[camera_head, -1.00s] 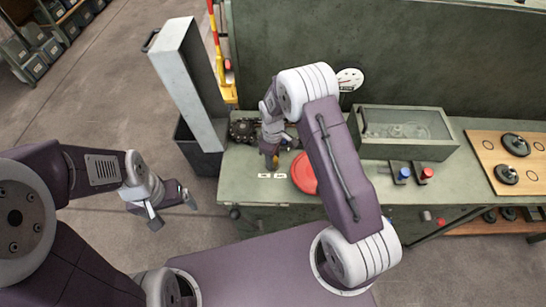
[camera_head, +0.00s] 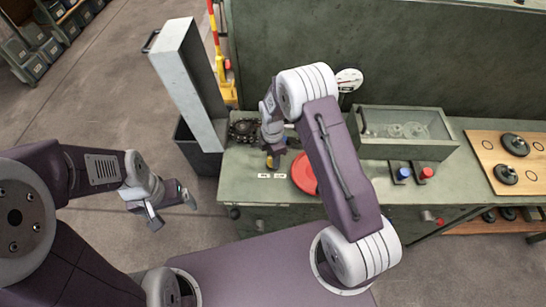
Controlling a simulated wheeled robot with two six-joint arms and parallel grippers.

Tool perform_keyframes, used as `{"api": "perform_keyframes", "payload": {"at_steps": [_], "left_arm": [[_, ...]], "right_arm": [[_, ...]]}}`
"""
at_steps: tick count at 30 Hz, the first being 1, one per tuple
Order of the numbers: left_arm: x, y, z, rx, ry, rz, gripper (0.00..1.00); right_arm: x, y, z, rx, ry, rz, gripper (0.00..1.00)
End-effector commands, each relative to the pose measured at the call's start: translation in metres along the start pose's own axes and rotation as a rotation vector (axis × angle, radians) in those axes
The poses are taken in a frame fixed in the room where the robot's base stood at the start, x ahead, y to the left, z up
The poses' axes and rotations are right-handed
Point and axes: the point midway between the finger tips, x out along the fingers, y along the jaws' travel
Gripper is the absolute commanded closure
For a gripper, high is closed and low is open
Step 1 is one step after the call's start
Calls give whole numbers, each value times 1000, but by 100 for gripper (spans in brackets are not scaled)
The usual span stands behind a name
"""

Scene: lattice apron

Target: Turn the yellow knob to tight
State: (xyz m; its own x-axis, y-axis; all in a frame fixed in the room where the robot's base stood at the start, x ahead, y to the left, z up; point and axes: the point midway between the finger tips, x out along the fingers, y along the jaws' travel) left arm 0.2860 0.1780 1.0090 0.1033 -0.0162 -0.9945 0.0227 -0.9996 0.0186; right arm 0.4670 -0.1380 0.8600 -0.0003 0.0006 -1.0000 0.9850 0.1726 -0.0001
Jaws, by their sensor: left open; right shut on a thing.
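The yellow knob (camera_head: 269,162) is a small patch of yellow at the front left of the green bench (camera_head: 330,198), just behind two small white labels (camera_head: 271,176). My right gripper (camera_head: 272,155) is over it, pointing down and shut on it; the fingers and wrist hide most of the knob. The label text is too small to read. My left gripper (camera_head: 173,212) is open and empty, over the floor to the left of the bench.
A red disc (camera_head: 304,172) lies right of the knob, partly behind my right arm. A dark chain or sprocket (camera_head: 243,130) lies behind left. A clear-topped box (camera_head: 405,145), blue knob (camera_head: 404,172), red knob (camera_head: 427,172) and wooden board (camera_head: 520,182) stand to the right. A grey bin (camera_head: 200,160) stands left.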

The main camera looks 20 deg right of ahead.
Motion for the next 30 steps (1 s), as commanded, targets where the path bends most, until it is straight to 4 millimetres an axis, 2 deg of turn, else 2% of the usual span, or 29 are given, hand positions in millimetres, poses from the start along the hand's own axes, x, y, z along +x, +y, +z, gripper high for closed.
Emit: {"api": "perform_keyframes", "payload": {"at_steps": [10,26,27,29,30], "left_arm": [[-1,0,0,0,0,0,13],[-1,0,0,0,0,0,13],[-1,0,0,0,0,0,13],[-1,0,0,0,0,0,13],[-1,0,0,0,0,0,13]], "right_arm": [[-2,3,0,-128,0,9,100],[-2,3,0,-153,-1,8,100],[-2,3,0,-153,-1,8,60],[-2,2,0,-153,-1,7,43],[-2,2,0,-153,-1,6,41]]}}
